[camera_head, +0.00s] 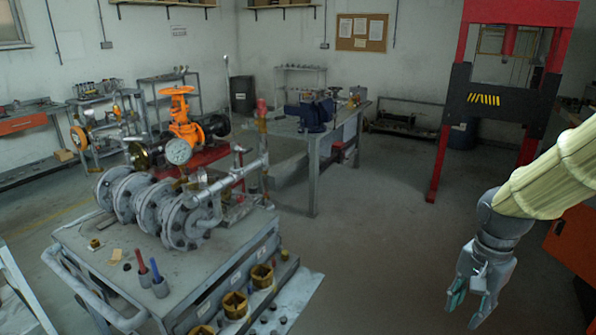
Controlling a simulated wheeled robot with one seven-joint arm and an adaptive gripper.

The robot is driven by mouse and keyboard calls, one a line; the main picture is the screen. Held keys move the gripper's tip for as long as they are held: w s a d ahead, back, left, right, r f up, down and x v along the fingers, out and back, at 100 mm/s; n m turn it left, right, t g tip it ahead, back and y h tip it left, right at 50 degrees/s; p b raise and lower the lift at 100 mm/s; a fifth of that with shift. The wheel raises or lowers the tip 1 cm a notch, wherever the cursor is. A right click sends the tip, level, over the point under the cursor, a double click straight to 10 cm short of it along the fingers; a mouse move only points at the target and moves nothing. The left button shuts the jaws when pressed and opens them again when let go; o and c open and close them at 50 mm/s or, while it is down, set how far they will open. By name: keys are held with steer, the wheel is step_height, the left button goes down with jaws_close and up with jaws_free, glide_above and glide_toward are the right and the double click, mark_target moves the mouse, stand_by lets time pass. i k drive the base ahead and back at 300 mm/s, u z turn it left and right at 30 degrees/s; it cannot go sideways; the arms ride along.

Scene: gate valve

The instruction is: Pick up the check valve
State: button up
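I cannot tell for sure which part is the check valve. A row of grey flanged discs and bodies (150,206) lies on the metal cart (205,262) at left. An orange valve with a handwheel (183,115) stands upright behind them, with a round gauge (178,151) in front of it. Several yellow-brass hollow fittings (262,276) sit along the cart's right side. My gripper (468,306) hangs at lower right, pointing down, its fingers apart and nothing between them. It is well clear of the cart, over open floor.
Red and blue handled tools (155,270) stand on the cart's front. A workbench with a blue vise (316,112) is at the back centre. A red press frame (453,110) stands at the back right. An orange cabinet (574,245) is at the right edge. The middle floor is clear.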

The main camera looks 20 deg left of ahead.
mark_target(202, 180)
steer(key=i, duration=1.6)
steer(key=u, duration=0.75)
steer(key=i, duration=1.1)
steer(key=u, duration=1.6)
steer(key=i, duration=0.6)
steer(key=u, duration=0.45)
